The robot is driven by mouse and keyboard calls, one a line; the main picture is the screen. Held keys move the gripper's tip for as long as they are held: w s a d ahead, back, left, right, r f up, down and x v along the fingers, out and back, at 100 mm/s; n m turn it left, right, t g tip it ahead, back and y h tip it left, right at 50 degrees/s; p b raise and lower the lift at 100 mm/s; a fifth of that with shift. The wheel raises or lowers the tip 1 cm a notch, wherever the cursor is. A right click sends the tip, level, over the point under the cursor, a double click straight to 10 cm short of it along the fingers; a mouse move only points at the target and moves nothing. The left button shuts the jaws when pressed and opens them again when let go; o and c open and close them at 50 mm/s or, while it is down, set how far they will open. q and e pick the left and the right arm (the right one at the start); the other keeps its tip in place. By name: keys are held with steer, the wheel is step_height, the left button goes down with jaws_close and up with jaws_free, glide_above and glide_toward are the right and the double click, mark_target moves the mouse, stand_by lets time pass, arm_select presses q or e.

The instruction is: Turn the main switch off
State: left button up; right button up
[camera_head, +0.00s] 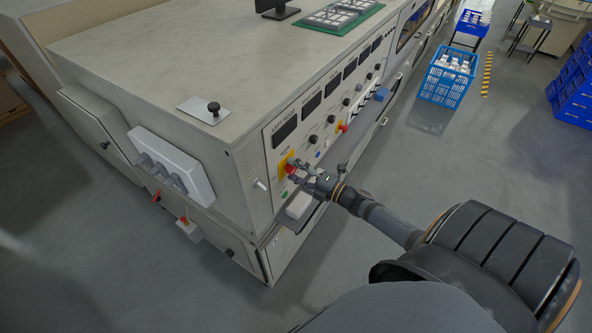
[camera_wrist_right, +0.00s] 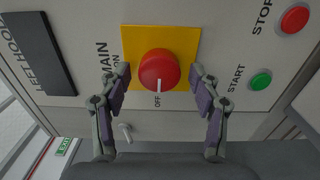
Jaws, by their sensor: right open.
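The main switch is a round red knob (camera_wrist_right: 160,67) on a yellow plate (camera_wrist_right: 188,38), with MAIN and ON lettered to its left and OFF below it in the right wrist view. The knob's white mark points down at OFF. My right gripper (camera_wrist_right: 160,76) is open, with one finger on each side of the knob and a visible gap to it on both sides. In the head view the right gripper (camera_head: 302,171) is at the cabinet's front panel, partly covering the red knob and yellow plate (camera_head: 284,160). My left gripper is not in view.
A red STOP button (camera_wrist_right: 295,18) and a green START button (camera_wrist_right: 261,80) sit right of the switch. A dark display (camera_wrist_right: 38,52) is to its left. The panel (camera_head: 330,118) carries several more knobs and displays. A blue crate (camera_head: 447,82) stands on the floor beyond.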

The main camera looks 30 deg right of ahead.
steer(key=v, duration=1.2)
steer(key=s+d+f+m+g+h, duration=0.25)
steer(key=s+f+m, duration=0.2)
steer(key=f, duration=0.55)
steer(key=s+d+f+m+g+h, duration=0.25)
steer(key=f+m, duration=0.25)
steer(key=f, duration=0.4)
steer(key=s+d+f+m+g+h, duration=0.2)
steer(key=s+d+f+m+h, duration=0.2)
steer(key=f, duration=0.6)
steer(key=s+a+f+m+g+y, duration=0.1)
steer(key=s+a+f+m+g, duration=0.7)
steer(key=s+a+f, duration=0.7)
steer(key=s+a+m, duration=0.1)
steer(key=s+a, duration=0.1)
steer(key=s, duration=0.1)
steer(key=shift+s+a+f, duration=0.2)
steer(key=shift+s+f, duration=0.15)
steer(key=shift+s, duration=0.05)
